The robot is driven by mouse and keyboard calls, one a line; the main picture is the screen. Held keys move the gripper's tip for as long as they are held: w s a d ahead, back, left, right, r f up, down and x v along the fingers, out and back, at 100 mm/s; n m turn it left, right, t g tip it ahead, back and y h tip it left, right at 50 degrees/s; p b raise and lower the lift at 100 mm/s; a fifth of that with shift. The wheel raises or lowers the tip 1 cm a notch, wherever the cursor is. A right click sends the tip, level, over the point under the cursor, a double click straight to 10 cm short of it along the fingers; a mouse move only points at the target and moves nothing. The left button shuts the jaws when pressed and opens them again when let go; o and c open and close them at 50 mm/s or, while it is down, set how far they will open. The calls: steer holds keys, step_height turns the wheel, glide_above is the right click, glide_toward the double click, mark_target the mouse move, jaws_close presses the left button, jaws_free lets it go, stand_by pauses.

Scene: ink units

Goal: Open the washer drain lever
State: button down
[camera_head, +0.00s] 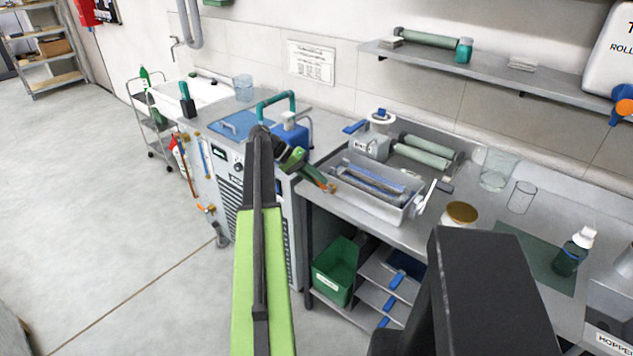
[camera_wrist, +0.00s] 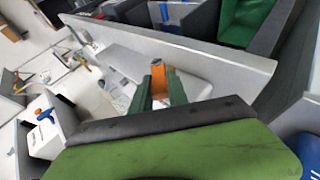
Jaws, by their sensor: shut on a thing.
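My gripper (camera_head: 325,186) reaches from the dark end of my green arm down to the left end of a metal basin (camera_head: 407,209) on the counter. Its two green fingers (camera_wrist: 158,88) are shut on a small orange lever (camera_wrist: 158,77), which shows between their tips in the wrist view. In the head view a bit of orange (camera_head: 331,188) shows at the fingertips, beside the basin's near left side. The lever's mount is hidden, and I cannot tell how far it is turned.
A machine with a blue lid (camera_head: 238,125) stands to the left. A green bin (camera_head: 336,268) and several trays are under the counter. A jar (camera_head: 461,214) stands right of the basin. The floor at left is clear.

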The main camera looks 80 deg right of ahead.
steer(key=c, duration=1.3)
jaws_free()
steer(key=shift+d, duration=0.1)
steer(key=shift+w, duration=0.1)
steer(key=p+v, duration=1)
steer(key=v, duration=0.7)
steer(key=shift+w+p, duration=0.2)
steer(key=shift+p, duration=0.2)
